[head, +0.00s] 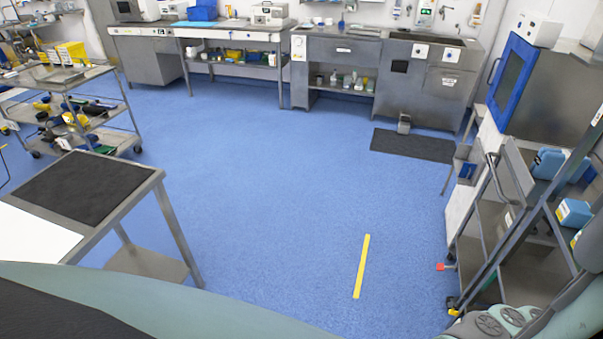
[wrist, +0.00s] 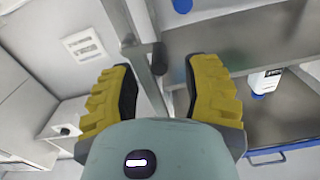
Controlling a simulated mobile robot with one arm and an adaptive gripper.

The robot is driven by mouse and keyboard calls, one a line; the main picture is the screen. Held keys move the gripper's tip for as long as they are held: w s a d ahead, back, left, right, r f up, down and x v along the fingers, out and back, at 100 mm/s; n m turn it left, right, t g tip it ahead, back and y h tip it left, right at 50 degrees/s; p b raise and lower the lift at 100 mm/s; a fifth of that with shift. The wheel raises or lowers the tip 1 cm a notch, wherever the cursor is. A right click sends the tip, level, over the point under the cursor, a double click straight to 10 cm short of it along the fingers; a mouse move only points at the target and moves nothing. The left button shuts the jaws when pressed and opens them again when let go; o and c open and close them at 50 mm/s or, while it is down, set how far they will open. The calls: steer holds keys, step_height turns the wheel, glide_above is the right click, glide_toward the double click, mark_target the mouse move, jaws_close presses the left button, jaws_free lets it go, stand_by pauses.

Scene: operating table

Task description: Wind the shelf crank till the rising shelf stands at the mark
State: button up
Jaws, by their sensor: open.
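My gripper (wrist: 160,72) fills the middle of the wrist view. Its two yellow, dark-padded fingers stand wide apart and hold nothing. A short dark cylindrical grip (wrist: 160,57) shows just beyond the gap between the fingertips, beside a grey metal bar (wrist: 138,52). It may be the crank's handle, but I cannot tell for sure. A grey shelf (wrist: 285,118) lies right of the fingers, with a white bottle (wrist: 265,82) on it. I cannot make out the height mark, or which surface is the rising shelf. My gripper does not show in the head view.
In the head view, a metal rack (head: 478,225) with blue boxes (head: 574,212) stands at the right. A dark-topped table (head: 178,215) stands at the left, a loaded cart (head: 132,120) behind it. Benches line the back wall.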

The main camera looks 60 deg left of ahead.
steer(key=shift+p+x, duration=0.35)
steer(key=shift+x, duration=1.5)
steer(key=shift+s, duration=0.1)
steer(key=shift+o, duration=0.3)
jaws_close()
